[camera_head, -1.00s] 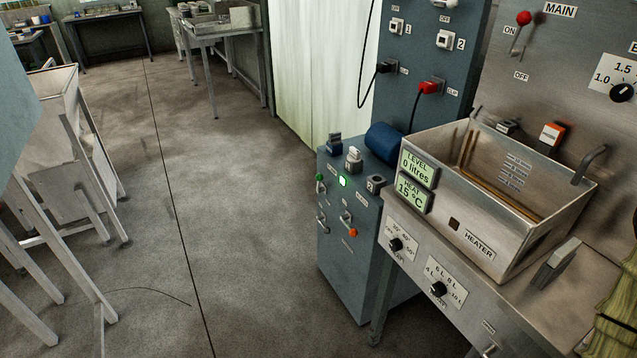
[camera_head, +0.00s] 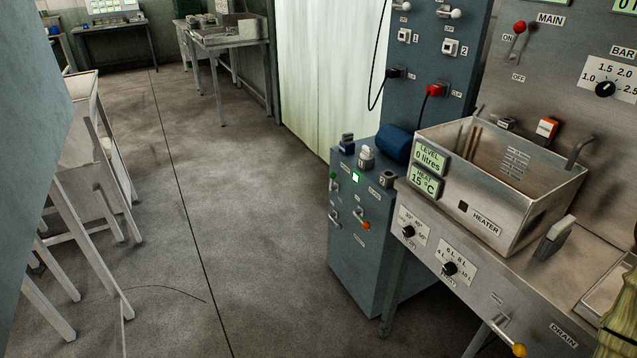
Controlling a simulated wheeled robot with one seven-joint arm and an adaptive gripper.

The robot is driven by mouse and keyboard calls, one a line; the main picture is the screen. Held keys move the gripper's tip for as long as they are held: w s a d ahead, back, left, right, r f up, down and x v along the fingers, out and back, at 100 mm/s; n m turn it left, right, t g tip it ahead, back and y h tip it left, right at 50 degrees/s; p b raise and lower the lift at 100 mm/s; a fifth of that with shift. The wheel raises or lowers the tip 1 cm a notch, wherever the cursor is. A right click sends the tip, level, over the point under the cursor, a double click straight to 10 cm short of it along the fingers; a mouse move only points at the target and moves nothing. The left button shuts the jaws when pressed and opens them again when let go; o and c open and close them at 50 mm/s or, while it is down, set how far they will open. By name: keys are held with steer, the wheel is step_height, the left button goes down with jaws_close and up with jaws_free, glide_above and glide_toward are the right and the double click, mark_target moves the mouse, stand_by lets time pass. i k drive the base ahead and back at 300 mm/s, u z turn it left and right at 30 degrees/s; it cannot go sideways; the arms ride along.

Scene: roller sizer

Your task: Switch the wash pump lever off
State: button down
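No label that I can read says wash pump, so I cannot tell which lever it is. A red-knobbed lever (camera_head: 519,29) sits at the ON mark under MAIN, knob up. Two white-knobbed levers show at the top of the tall blue panel, the right one (camera_head: 456,13) clearer. A yellow-knobbed lever (camera_head: 517,348) is by DRAIN. My gripper is not in view.
A steel sink (camera_head: 508,213) with LEVEL 0 litres and HEAT 15 °C displays stands on a steel bench right of the cabinet. Red and black plugs sit in the tall panel. White wooden frames (camera_head: 85,190) stand at left. The floor (camera_head: 230,200) between is clear.

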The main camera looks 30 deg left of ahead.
mark_target(332, 175)
steer(key=k, duration=0.1)
steer(key=u, duration=1.75)
steer(key=i, duration=3.1)
steer(key=z, duration=1.6)
